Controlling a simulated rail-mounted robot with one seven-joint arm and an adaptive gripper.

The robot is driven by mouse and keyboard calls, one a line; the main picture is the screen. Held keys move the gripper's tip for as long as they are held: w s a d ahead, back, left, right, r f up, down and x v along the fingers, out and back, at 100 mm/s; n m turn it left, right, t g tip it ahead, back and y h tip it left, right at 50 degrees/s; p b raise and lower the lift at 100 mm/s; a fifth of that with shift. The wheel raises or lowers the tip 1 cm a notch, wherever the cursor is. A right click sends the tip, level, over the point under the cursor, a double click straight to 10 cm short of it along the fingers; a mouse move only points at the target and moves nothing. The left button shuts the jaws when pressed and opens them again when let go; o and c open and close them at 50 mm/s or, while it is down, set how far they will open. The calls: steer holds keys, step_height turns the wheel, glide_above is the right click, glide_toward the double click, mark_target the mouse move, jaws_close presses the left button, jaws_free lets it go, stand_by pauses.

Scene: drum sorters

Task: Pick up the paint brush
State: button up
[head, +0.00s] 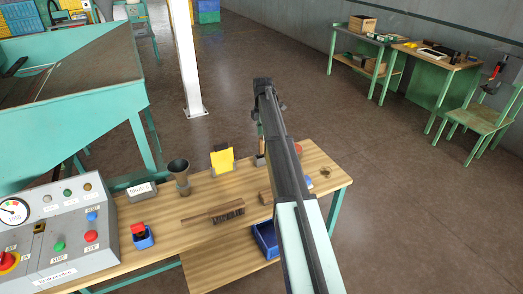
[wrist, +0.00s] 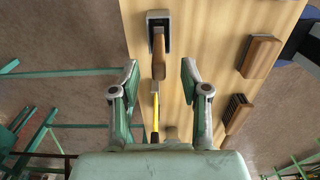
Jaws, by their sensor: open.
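My gripper (wrist: 160,76) is open, its two fingers apart over the wooden table, with nothing between the fingertips that I can see held. Ahead of it in the wrist view is a wooden-handled tool (wrist: 158,58) at a dark, pale-rimmed block; this may be the paint brush, but its bristles are not clear. In the head view a similar upright tool (head: 260,147) stands at the back of the table, partly hidden by my arm. A flat wooden brush with dark bristles (head: 228,213) lies near the front; it also shows right of my gripper in the wrist view (wrist: 237,113).
On the table (head: 320,166) stand a yellow card (head: 222,160), a dark cup (head: 180,176) and a control panel (head: 62,232). A wooden block (wrist: 260,55) lies right of my gripper. A blue bin (head: 265,240) sits below. A white post (head: 187,70) rises behind.

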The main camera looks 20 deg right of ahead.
mark_target(261, 153)
steer(key=shift+w+a+f+p, duration=0.15)
steer(key=shift+f+p, duration=0.55)
steer(key=shift+f, duration=0.9)
steer(key=shift+s+a+f+p, duration=0.1)
steer(key=shift+f+p, duration=0.6)
steer(key=shift+f, duration=0.9)
steer(key=shift+c, duration=0.4)
jaws_close()
